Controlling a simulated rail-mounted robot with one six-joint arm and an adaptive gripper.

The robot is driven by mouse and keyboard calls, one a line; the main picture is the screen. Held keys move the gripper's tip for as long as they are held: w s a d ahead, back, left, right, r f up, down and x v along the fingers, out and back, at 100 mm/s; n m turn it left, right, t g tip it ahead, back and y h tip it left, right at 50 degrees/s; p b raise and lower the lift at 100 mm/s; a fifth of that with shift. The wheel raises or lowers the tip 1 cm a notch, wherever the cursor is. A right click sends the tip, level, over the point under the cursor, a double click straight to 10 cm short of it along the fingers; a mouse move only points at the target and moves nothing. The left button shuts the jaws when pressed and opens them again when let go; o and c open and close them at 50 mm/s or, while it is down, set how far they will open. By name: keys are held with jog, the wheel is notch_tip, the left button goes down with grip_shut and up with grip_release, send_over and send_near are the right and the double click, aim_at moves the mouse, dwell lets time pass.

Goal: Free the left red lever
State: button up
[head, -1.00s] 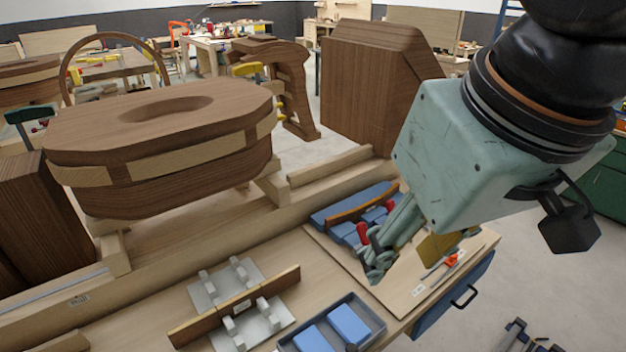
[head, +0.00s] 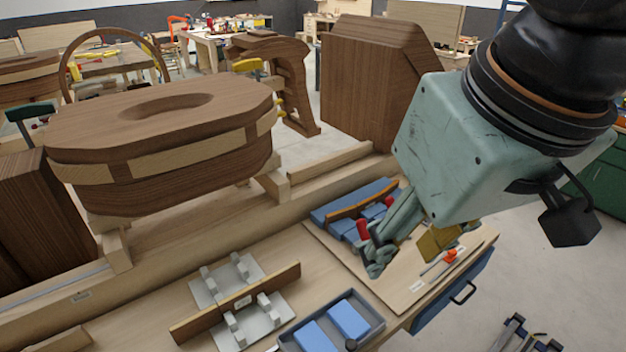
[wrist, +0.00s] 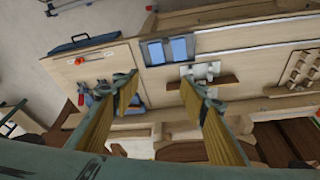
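Two red levers are on the blue form with a curved brown strip (head: 347,212), on the board at the right of the bench. The left red lever (head: 361,230) shows just beside my gripper's finger, which partly covers the area. The right red lever (head: 389,201) is further back. My gripper (head: 385,256) hangs over the front of this form, fingers pointing down; whether it touches anything I cannot tell. In the wrist view my gripper (wrist: 158,85) is open, its two yellow-padded fingers wide apart with nothing held between them. A red part (wrist: 88,100) shows left of the fingers there.
A grey tray with blue blocks (head: 376,326) and a grey fixture holding a brown strip (head: 272,329) lie left of my gripper. An orange-handled tool (head: 450,256) lies to its right. A large wooden form (head: 200,160) stands behind at left.

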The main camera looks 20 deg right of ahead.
jog(key=shift+c, duration=0.9)
jog(key=n+g, duration=0.4)
send_over(363, 220)
notch_tip(363, 220, down, 18)
jog(key=shift+f, duration=0.1)
jog(key=shift+f, duration=6.8)
jog(key=shift+c, duration=0.3)
